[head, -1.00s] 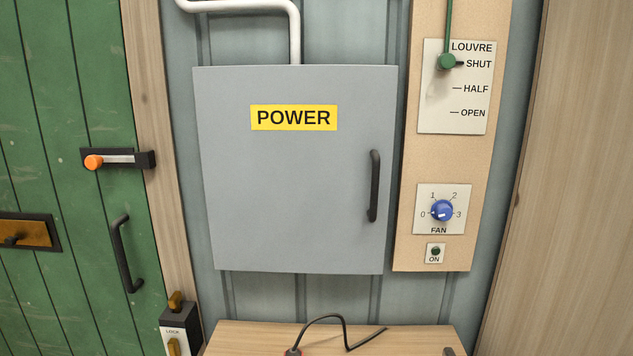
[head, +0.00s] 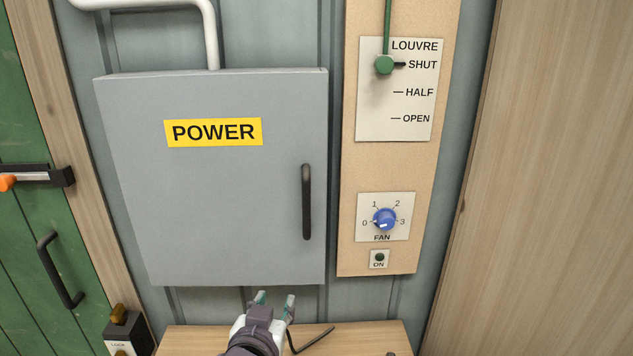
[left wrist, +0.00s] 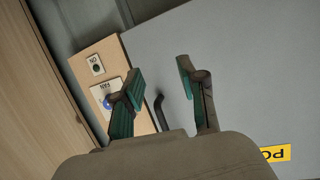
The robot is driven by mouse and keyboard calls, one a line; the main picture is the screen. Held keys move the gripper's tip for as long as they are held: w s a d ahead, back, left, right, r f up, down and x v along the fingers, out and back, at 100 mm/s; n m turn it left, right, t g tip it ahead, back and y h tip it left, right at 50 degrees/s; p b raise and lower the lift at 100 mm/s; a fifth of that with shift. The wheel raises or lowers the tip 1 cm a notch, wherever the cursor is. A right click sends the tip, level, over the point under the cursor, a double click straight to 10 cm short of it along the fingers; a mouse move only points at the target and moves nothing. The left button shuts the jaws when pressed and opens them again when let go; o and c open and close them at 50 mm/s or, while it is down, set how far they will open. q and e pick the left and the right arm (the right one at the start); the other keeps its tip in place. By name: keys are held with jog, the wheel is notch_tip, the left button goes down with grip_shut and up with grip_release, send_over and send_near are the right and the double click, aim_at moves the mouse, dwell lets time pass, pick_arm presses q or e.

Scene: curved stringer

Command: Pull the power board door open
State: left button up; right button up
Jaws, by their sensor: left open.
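The grey power board door (head: 215,220) is closed, with a yellow POWER label (head: 213,132). Its black vertical bar handle (head: 306,202) is near the right edge. My left gripper (head: 275,298) is open and empty, just below the door's lower edge in the head view, lower than the handle and left of it. In the left wrist view the door (left wrist: 245,75) lies ahead, and part of the handle (left wrist: 160,112) shows between the two open fingers (left wrist: 161,72), apart from them. My right gripper is not in view.
Right of the door is a wooden panel (head: 391,166) with the louvre lever (head: 384,65), fan knob (head: 384,218) and ON button (head: 379,257). A wooden table (head: 380,338) stands below. A green door (head: 25,235) is at left.

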aim_at(306, 199)
pick_arm(q)
jog(key=s+d+r+t+h, duration=0.1)
jog(key=d+r+t, duration=0.1)
jog(key=r, duration=0.6)
jog(key=s+d+r+t+h, duration=0.1)
jog(key=s+d+r+t, duration=0.1)
jog(key=r, duration=0.6)
jog(key=shift+y, duration=0.4)
jog(key=w+p, duration=0.1)
jog(key=w, duration=0.3)
jog(key=w+d+p, duration=0.1)
jog(key=w, duration=0.3)
jog(key=w+p, duration=0.2)
jog(key=w, duration=0.2)
jog(key=shift+w+d+f, duration=0.2)
jog(key=shift+w+d, duration=0.1)
jog(key=shift+d, duration=0.1)
jog(key=shift+w+d+f, duration=0.1)
jog(key=shift+w+d, duration=0.05)
jog(key=shift+w, duration=0.35)
jog(key=c, duration=0.7)
grip_shut()
